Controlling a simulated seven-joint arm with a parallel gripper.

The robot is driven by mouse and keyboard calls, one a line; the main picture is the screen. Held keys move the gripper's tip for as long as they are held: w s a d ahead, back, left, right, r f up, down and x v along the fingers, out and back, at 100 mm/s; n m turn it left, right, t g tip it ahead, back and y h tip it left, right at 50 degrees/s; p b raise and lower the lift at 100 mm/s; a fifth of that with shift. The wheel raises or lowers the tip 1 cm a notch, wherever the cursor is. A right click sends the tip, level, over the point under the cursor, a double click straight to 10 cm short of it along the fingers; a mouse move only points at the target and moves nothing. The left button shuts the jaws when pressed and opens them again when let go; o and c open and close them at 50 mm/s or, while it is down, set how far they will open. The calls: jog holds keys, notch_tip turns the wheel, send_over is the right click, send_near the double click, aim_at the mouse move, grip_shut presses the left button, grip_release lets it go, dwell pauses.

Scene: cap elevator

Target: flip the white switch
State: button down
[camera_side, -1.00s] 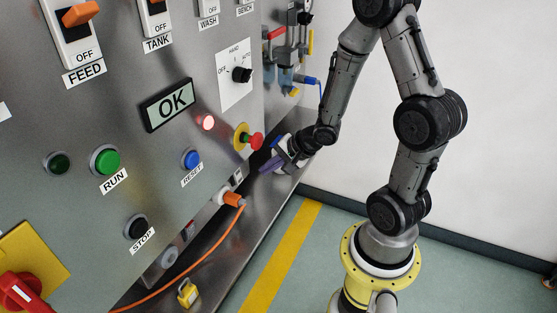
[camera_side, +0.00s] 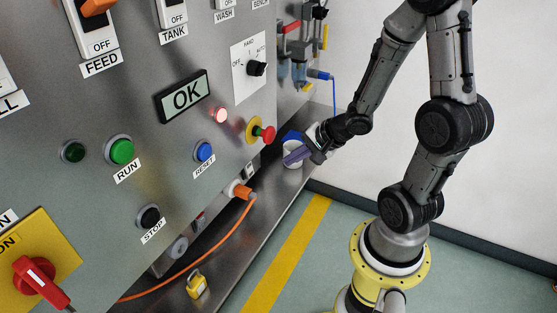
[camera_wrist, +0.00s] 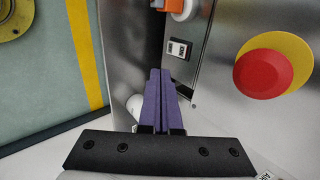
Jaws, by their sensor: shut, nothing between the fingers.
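My gripper (camera_side: 288,159) has purple fingers, pressed together and empty. In the side view they point left toward the panel, below and right of the red mushroom button. In the wrist view the shut fingers (camera_wrist: 159,75) point up along the panel's lower edge. A small white plate with black parts (camera_wrist: 178,49) lies just beyond the fingertips, apart from them. It shows small in the side view (camera_side: 249,170). White switch plates labelled FEED (camera_side: 98,38) and TANK (camera_side: 175,14) stand high on the panel, both showing OFF. Which one is the white switch I cannot tell.
The red mushroom button (camera_wrist: 268,74) on its yellow disc juts out right of my fingers. An orange plug (camera_side: 241,191) and cable sit below. A blue-and-white round thing (camera_side: 292,148) is behind the fingers. A yellow padlock (camera_side: 197,286) lies on the ledge.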

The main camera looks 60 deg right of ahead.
jog(key=shift+f, duration=0.25)
send_near(251, 174)
notch_tip(251, 174, down, 4)
jog(key=shift+w+f, duration=0.2)
jog(key=shift+w, duration=0.75)
jog(key=shift+w+f, duration=0.15)
jog(key=shift+w, duration=0.85)
jog(key=shift+w+f, duration=0.15)
jog(key=shift+w, duration=0.05)
